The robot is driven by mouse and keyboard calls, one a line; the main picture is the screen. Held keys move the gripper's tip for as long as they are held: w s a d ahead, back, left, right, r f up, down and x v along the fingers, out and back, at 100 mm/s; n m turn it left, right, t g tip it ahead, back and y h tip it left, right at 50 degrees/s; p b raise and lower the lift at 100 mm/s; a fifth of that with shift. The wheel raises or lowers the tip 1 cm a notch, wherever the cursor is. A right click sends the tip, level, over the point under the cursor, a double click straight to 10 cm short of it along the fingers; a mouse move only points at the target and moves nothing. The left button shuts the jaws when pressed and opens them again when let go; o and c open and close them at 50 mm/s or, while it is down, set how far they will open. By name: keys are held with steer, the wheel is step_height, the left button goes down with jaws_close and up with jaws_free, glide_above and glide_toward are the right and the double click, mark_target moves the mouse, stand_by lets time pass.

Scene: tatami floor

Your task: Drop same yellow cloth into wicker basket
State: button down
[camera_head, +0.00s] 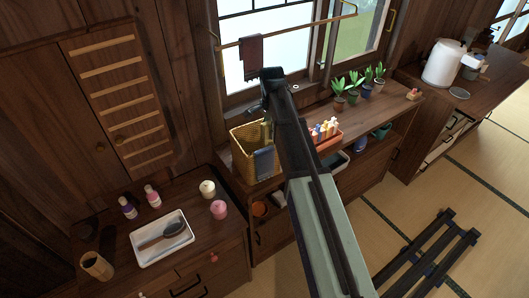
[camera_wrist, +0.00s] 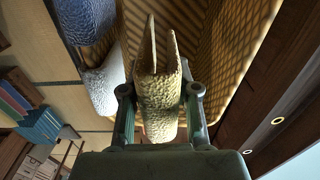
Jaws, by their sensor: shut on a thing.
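My gripper (camera_wrist: 160,100) is shut on the yellow cloth (camera_wrist: 158,85), which is folded with two thin edges pointing away from me in the wrist view. The wicker basket (camera_wrist: 232,45) fills the view behind it. In the head view the basket (camera_head: 242,158) stands on the low cabinet under the window, and my gripper (camera_head: 265,106) is at its upper right side. A yellowish strip of cloth (camera_head: 266,131) shows just below the gripper, at the basket. My arm hides part of the basket. I cannot tell whether the cloth touches the basket.
A blue cloth (camera_head: 264,161) hangs over the basket's front; a pale cloth (camera_wrist: 105,82) lies beside it in the wrist view. A dark red cloth (camera_head: 251,58) hangs on the rail above. A red crate of bottles (camera_head: 325,138) and potted plants (camera_head: 352,90) stand to the right.

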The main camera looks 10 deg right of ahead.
steer(key=c, duration=0.8)
jaws_free()
steer(key=shift+r, duration=0.1)
step_height(320, 180, up, 12)
steer(key=shift+f, duration=0.1)
